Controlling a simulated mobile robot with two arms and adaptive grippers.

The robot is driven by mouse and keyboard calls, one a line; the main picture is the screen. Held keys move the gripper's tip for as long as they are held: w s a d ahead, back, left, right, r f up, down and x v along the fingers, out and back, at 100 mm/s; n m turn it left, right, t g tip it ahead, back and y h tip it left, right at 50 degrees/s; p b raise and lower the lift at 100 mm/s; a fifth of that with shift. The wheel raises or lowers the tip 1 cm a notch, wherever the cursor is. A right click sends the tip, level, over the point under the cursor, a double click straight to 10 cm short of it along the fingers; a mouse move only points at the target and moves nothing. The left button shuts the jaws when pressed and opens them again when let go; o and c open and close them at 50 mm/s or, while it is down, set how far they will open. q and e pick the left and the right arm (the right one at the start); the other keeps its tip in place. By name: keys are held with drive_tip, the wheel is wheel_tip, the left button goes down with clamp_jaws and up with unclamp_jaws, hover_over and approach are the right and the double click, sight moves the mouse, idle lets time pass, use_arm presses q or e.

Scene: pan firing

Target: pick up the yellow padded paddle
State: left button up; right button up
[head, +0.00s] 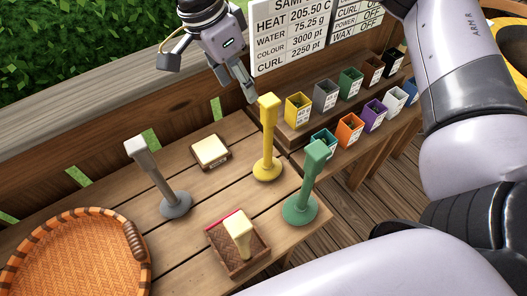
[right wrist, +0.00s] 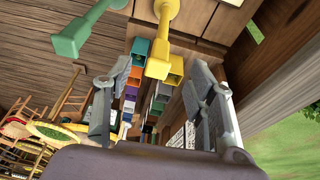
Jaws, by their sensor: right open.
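The yellow padded paddle (head: 268,135) stands upright on its round base on the wooden table, with a blocky head on a straight post. In the right wrist view the yellow paddle (right wrist: 162,40) shows at the top, its square head towards the camera, just beyond and between the fingers. My right gripper (head: 207,80) is open and empty, above and to the left of the paddle's head in the head view. Its spread fingers also show in the right wrist view (right wrist: 152,85). My left gripper is not in view.
A green paddle (head: 303,195) stands close to the yellow one, and a grey one with a pale head (head: 158,175) stands left. A cream-topped block (head: 210,152), a brown tray (head: 262,258) and a woven basket (head: 55,225) share the table. Coloured bins (head: 350,130) line the right.

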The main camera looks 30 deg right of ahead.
sight(269, 100)
drive_tip(key=shift+h, duration=0.6)
drive_tip(key=d+f, duration=0.2)
drive_tip(key=w+d+f+p, duration=0.1)
drive_tip(key=d+f, duration=0.1)
drive_tip(key=f, duration=0.1)
drive_tip(key=d+f+p, duration=0.1)
drive_tip(key=d+f, duration=0.2)
drive_tip(key=shift+w+f, duration=0.15)
drive_tip(key=shift+f, duration=0.1)
drive_tip(key=shift+d+f, duration=0.15)
drive_tip(key=shift+f, duration=0.35)
drive_tip(key=shift+d+f+p, duration=0.1)
drive_tip(key=shift+f+p, duration=0.15)
drive_tip(key=shift+p, duration=0.2)
drive_tip(key=p+x, duration=0.2)
drive_tip(key=x, duration=0.1)
drive_tip(key=shift+w+f, duration=0.15)
drive_tip(key=shift+f, duration=0.15)
drive_tip(key=shift+d+f, duration=0.1)
drive_tip(key=shift+f, duration=0.45)
clamp_jaws()
drive_tip(key=shift+w, duration=0.1)
